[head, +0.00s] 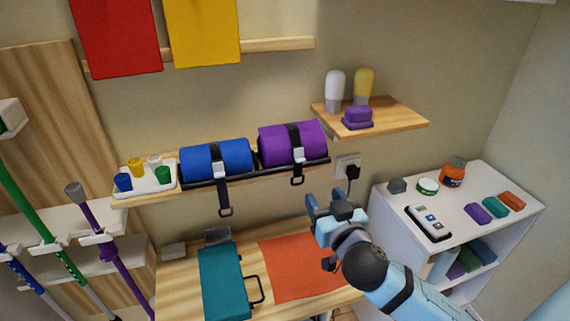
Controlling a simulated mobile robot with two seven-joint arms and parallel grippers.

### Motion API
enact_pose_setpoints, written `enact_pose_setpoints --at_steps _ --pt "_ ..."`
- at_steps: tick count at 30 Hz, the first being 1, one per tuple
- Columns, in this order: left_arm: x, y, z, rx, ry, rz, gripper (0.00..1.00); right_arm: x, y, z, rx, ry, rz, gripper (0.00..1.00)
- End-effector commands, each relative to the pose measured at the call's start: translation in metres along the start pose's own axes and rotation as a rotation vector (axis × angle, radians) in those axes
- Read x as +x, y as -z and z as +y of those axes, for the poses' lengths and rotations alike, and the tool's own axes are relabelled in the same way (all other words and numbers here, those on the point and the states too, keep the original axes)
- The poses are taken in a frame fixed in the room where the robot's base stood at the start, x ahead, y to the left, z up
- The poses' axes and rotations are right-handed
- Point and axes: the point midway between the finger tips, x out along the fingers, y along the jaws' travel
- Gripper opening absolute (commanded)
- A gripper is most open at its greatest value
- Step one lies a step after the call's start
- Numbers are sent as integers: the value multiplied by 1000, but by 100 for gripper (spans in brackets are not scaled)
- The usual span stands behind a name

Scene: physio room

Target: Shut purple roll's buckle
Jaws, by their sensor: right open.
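The purple roll (277,147) lies on the right part of a dark wall rack, with a black strap over its middle. Its pale grey buckle (299,157) shows at the front of the roll, low on the strap. A short black strap end with a loop (297,181) hangs below the rack, apart from the buckle piece. My right gripper (326,202) is open and empty, below and to the right of the purple roll, touching nothing that I can see. My left gripper is out of view.
A blue roll (196,162) with its own hanging strap lies left of the purple one. A socket with a black plug (352,171) is right of the rack. A wooden shelf (398,118) is above right; a white cabinet (515,218) stands right. A teal case (222,283) lies below.

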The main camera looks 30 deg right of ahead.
Motion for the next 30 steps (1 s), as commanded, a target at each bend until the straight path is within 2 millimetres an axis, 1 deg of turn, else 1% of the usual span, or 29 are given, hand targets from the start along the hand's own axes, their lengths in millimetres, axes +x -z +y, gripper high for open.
enact_pose_setpoints --at_steps 5,12,18,21,24,30 --pt "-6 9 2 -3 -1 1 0 22 4 0 -3 0 2 53" --pt "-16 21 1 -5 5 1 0 74 4 0 -3 0 0 53" --pt "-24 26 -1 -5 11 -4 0 111 3 0 -2 -1 0 53" --pt "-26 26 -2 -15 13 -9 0 124 2 0 -2 0 -1 53" --pt "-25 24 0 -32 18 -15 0 131 1 0 -1 1 -2 53" --pt "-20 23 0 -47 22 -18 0 136 -1 0 -1 0 -2 53"
